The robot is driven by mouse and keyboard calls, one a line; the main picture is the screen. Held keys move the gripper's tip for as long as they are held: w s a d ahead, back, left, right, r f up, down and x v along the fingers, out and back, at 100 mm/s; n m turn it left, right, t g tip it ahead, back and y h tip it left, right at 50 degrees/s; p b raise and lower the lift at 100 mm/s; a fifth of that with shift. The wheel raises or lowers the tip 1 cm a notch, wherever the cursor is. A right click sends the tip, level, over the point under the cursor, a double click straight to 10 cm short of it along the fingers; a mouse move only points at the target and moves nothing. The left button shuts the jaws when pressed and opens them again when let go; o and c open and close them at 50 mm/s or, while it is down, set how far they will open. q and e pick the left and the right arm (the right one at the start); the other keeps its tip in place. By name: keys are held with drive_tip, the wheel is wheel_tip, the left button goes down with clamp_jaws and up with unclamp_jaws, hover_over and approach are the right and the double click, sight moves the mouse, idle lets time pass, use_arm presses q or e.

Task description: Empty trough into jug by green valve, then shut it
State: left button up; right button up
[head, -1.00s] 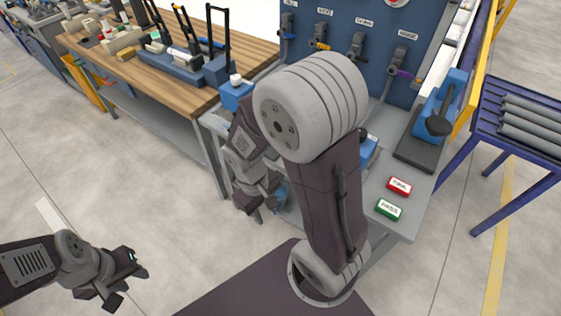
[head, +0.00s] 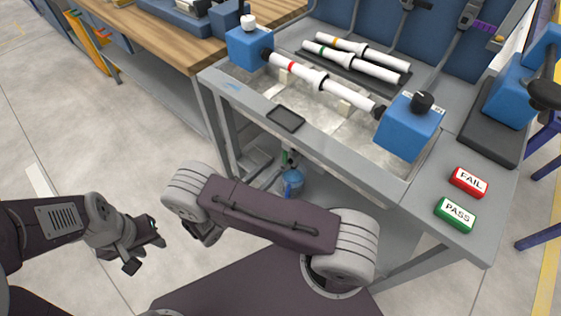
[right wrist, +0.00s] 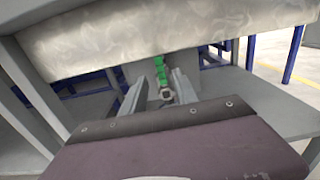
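The metal trough (head: 365,132) is set in the grey bench, with wet-looking mottled glints inside. It also shows from below in the right wrist view (right wrist: 150,40). Under it is the green valve (head: 289,157), whose green handle (right wrist: 159,68) stands upright in the right wrist view. The blue jug (head: 293,183) is below the valve. My right gripper (right wrist: 160,82) has its fingers apart, with the valve lined up between them; contact cannot be told. My folded right arm hides it in the head view. My left gripper (head: 143,246) is open and empty, over the floor at left.
A red-banded pipe (head: 325,82) spans the trough between blue end blocks (head: 408,126). Two other pipes (head: 355,58) lie behind it. Red FAIL (head: 468,182) and green PASS (head: 456,213) buttons are at front right. Bench legs flank the space below.

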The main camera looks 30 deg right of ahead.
sight(284, 158)
drive_tip(key=x, duration=0.5)
drive_tip(key=shift+w+d+b, duration=0.15)
drive_tip(key=shift+d+b, duration=0.2)
clamp_jaws()
idle(1.0)
